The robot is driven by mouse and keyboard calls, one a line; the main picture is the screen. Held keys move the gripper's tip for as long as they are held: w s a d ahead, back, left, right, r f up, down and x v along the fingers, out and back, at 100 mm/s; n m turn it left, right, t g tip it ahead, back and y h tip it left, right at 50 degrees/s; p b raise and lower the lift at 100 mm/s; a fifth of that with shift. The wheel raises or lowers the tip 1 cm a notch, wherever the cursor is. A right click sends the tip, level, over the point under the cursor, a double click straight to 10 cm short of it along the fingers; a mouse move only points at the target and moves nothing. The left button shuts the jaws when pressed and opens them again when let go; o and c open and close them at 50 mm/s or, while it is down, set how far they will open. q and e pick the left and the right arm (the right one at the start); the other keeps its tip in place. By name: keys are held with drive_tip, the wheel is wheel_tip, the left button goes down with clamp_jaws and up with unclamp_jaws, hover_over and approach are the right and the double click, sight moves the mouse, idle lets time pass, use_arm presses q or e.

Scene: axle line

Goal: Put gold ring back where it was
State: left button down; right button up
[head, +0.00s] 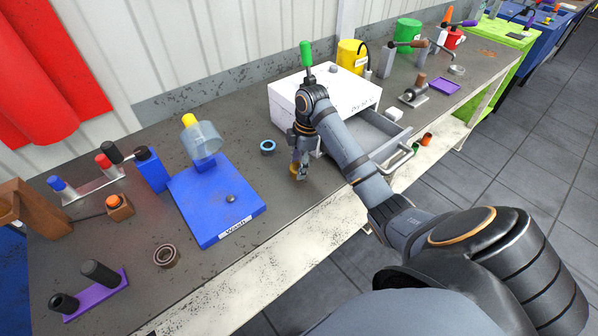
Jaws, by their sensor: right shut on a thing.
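My right gripper (298,172) points down over the bench, between the blue "Wash" stand and the white box. It is shut on a small gold thing, which looks like the gold ring (293,168); the fingers hide most of it. I cannot tell whether the ring touches the bench top. My left gripper is not in view.
A blue ring (267,147) lies left of my gripper. The "Wash" stand (213,205) carries a clear cylinder (202,143). The white box (345,90) has an open drawer (372,132) behind my forearm. A dark brown ring (166,256) lies near the front edge.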

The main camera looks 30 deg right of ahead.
drive_tip(key=shift+f, duration=1.15)
drive_tip(key=o, duration=1.4)
drive_tip(key=shift+f, duration=0.15)
drive_tip(key=shift+c, duration=0.2)
drive_tip(key=r, duration=0.3)
drive_tip(key=shift+d, duration=0.25)
wheel_tip(320, 180, up, 9)
drive_tip(key=d+p, duration=0.1)
drive_tip(key=p, duration=0.5)
drive_tip(key=shift+s+p, duration=0.3)
drive_tip(key=shift+p, duration=0.1)
drive_tip(key=shift+d+r, duration=0.1)
